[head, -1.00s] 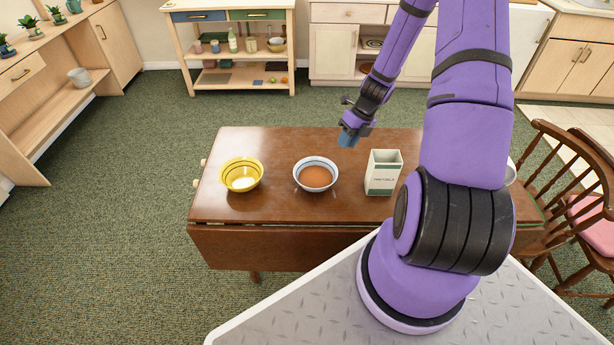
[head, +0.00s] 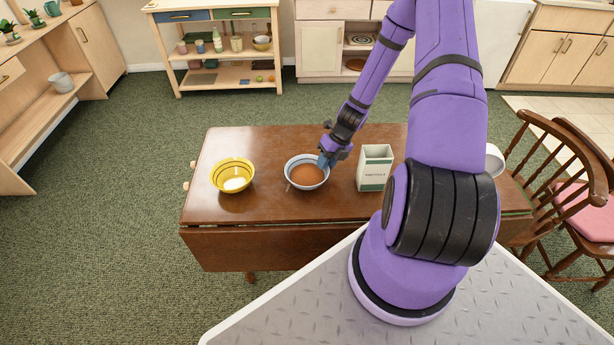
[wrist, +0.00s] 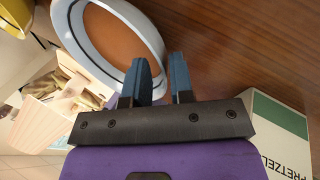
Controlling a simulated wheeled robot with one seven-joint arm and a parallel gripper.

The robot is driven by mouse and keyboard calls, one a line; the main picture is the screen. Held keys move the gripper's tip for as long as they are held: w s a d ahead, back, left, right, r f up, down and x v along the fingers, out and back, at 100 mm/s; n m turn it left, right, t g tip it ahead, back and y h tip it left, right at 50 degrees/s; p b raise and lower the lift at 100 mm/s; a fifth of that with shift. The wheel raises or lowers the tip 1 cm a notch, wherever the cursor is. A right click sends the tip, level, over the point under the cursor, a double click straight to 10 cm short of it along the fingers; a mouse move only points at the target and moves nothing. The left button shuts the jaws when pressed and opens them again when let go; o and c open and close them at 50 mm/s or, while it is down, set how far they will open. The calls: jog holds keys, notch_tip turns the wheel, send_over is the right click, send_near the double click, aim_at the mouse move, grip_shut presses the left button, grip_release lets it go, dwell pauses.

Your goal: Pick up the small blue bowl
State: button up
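The small blue bowl (head: 306,187) sits upright on the brown wooden table, with a pale blue-white rim and a brown inside. My gripper (head: 327,162) is at the bowl's right far rim, pointing down. In the wrist view the bowl (wrist: 152,35) fills the upper left. There my gripper (wrist: 158,68) shows two blue fingers spread apart with a gap. The left finger overlaps the bowl's inside and the right finger is over the table outside it, so the rim runs toward the gap. I cannot tell whether a finger touches the bowl.
A yellow bowl (head: 233,177) with white inside at its bottom stands left on the table (head: 240,213). A pretzel box (head: 375,168) stands close on the right, also in the wrist view (wrist: 275,130). A white object (head: 494,160) is partly hidden behind my arm. Wooden chairs (head: 550,165) stand at right.

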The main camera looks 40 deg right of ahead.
aim_at(318, 177)
jog(key=shift+x, duration=1.75)
jog(key=shift+s, duration=0.1)
grip_shut()
jog(key=shift+r, duration=0.1)
